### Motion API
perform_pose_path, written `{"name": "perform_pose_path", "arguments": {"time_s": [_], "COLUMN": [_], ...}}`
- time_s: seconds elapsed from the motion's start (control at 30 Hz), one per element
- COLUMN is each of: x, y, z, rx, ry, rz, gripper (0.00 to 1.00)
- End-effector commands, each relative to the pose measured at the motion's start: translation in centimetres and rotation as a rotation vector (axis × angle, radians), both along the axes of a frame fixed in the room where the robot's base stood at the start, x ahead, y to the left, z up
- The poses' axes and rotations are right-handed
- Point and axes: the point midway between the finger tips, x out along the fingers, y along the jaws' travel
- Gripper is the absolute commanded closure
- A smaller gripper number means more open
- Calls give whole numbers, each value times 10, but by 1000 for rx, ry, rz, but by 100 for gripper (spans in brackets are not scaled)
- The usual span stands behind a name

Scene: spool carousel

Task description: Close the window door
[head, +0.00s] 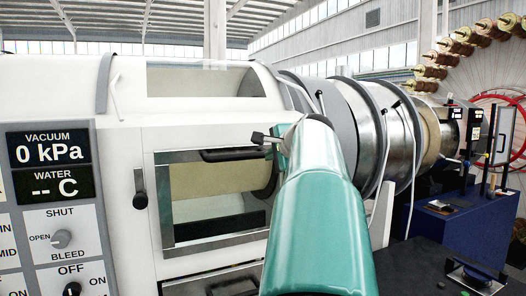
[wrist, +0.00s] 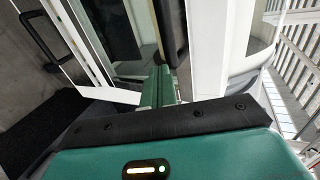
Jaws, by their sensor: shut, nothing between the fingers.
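The window door (head: 163,228) is a metal-framed pane on the front of the white machine, in the middle of the head view. A black bar handle (head: 228,154) lies along its upper part. Behind the glass are a cream band and a darker space. I cannot tell how far the door stands open. My gripper (wrist: 158,86) shows in the wrist view as green fingers, shut and empty, pointing at the gap beside a white frame (wrist: 205,50). Contact with the door cannot be told.
A control panel (head: 50,215) with displays and knobs is at the left. A black knob lever (head: 140,190) stands beside the window. Another dark handle (head: 232,287) is below it. Metal drums (head: 355,125) extend right. In the wrist view a black handle (wrist: 42,38) is upper left.

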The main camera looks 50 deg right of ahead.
Motion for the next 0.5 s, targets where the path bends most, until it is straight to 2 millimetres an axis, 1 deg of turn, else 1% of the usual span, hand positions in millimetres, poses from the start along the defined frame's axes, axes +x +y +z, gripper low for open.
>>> {"name": "perform_pose_path", "arguments": {"time_s": [0.03,0.1,0.2,0.33,0.5], "x": [9,20,32,40,43], "y": [-5,-12,-19,-24,-25], "z": [-5,-4,-5,-5,-6], "rx": [3,1,1,0,1], "ry": [-1,-1,-1,-2,-1], "rz": [3,3,3,2,1], "gripper": [100,100,100,100,100]}}
